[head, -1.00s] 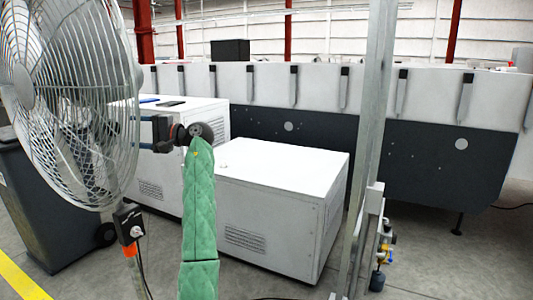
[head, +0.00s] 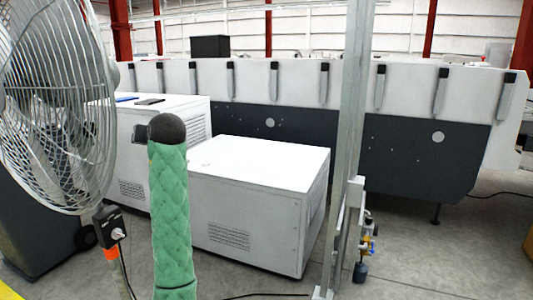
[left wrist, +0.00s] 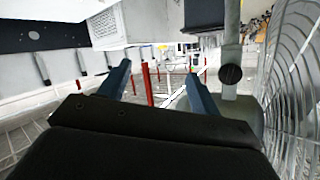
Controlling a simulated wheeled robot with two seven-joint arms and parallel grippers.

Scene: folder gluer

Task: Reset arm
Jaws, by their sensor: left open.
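My left gripper (left wrist: 160,88) shows in the left wrist view with its two blue-grey fingers apart and nothing between them. In the head view, my arm in a green quilted sleeve (head: 171,220) stands upright left of centre, with a dark rounded joint on top. That joint hides most or all of what lies beyond it, so the gripper cannot be made out clearly there. My right arm and gripper are not in view.
A wire-caged fan (head: 55,110) stands close on the left; its cage also shows in the left wrist view (left wrist: 297,90). A low white cabinet (head: 262,165) is behind my arm. A metal post (head: 345,150) rises right of centre. A long white-and-dark machine (head: 420,150) spans the back.

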